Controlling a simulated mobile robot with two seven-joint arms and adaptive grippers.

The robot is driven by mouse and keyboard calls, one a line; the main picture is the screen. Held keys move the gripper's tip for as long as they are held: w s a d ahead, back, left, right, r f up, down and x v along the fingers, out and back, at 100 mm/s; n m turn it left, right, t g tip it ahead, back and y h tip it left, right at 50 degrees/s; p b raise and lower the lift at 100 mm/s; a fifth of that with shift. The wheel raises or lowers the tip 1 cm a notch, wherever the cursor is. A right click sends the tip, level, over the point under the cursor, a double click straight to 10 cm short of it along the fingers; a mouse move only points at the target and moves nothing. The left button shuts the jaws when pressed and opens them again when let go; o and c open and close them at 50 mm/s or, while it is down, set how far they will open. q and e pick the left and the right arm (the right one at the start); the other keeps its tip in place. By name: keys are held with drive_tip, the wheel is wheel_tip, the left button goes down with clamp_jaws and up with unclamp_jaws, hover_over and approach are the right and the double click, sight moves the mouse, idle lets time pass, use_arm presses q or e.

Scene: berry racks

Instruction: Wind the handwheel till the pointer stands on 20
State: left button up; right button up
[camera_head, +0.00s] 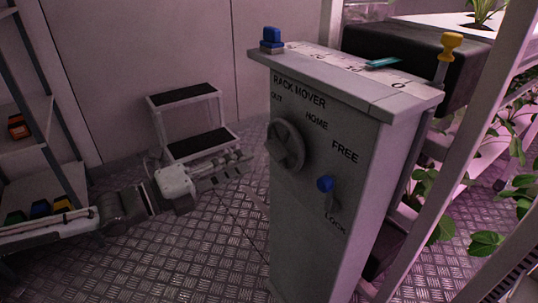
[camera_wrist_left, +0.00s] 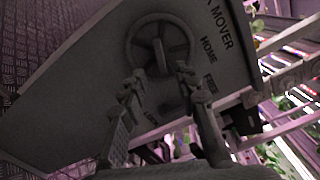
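The grey handwheel (camera_head: 286,146) is on the front face of the grey cabinet (camera_head: 300,230) lettered RACK MOVER. The wheel also shows at the top of the left wrist view (camera_wrist_left: 160,46), ahead of my fingers. A teal pointer (camera_head: 383,63) lies over the white scale (camera_head: 340,64) on the cabinet top, toward the 0 end; its exact reading is too small to tell. My left gripper (camera_head: 243,166) is left of the wheel and a little lower. Its fingers (camera_wrist_left: 160,80) are apart and empty, with the wheel beyond them. My right gripper is not in view.
A step stool (camera_head: 190,120) stands behind my left arm. Planted racks (camera_head: 480,120) stand at right.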

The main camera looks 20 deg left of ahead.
sight(270, 152)
use_arm(q)
drive_tip(key=x, duration=0.6)
drive_tip(key=shift+w+b, duration=0.2)
drive_tip(key=shift+b, duration=0.15)
drive_tip(key=shift+w+d, duration=0.5)
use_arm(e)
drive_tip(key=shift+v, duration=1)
use_arm(q)
drive_tip(key=shift+c, duration=0.2)
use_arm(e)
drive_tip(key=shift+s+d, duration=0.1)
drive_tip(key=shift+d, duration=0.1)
use_arm(q)
clamp_jaws()
